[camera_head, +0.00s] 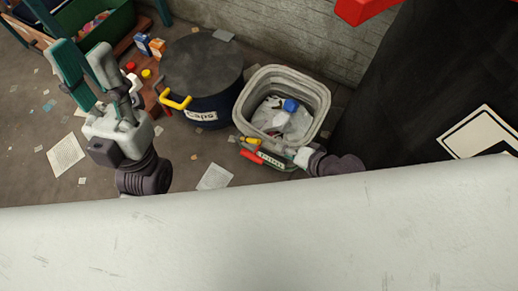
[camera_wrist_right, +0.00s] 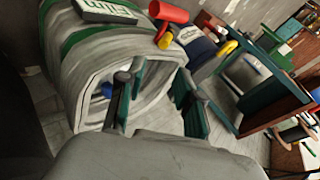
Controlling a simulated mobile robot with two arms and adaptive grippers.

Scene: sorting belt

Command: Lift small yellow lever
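A small yellow lever (camera_head: 251,141) sits on the front of the grey bin (camera_head: 318,92), just above a red lever (camera_head: 251,156). In the right wrist view the small yellow lever (camera_wrist_right: 165,41) shows ahead of the fingers, beside the red lever (camera_wrist_right: 168,12). My right gripper (camera_wrist_right: 158,80) is open and empty, its fingers apart from the lever in that view. In the head view my right gripper (camera_head: 282,151) is low at the bin's front, its fingers hard to make out. My left gripper (camera_head: 80,50) is raised at the left, open and empty.
A dark "Caps" bin (camera_head: 201,65) with a larger yellow handle (camera_head: 175,101) stands left of the grey bin. A green crate (camera_head: 118,22) is at the back left. A pale surface (camera_head: 250,240) fills the front. Papers litter the floor.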

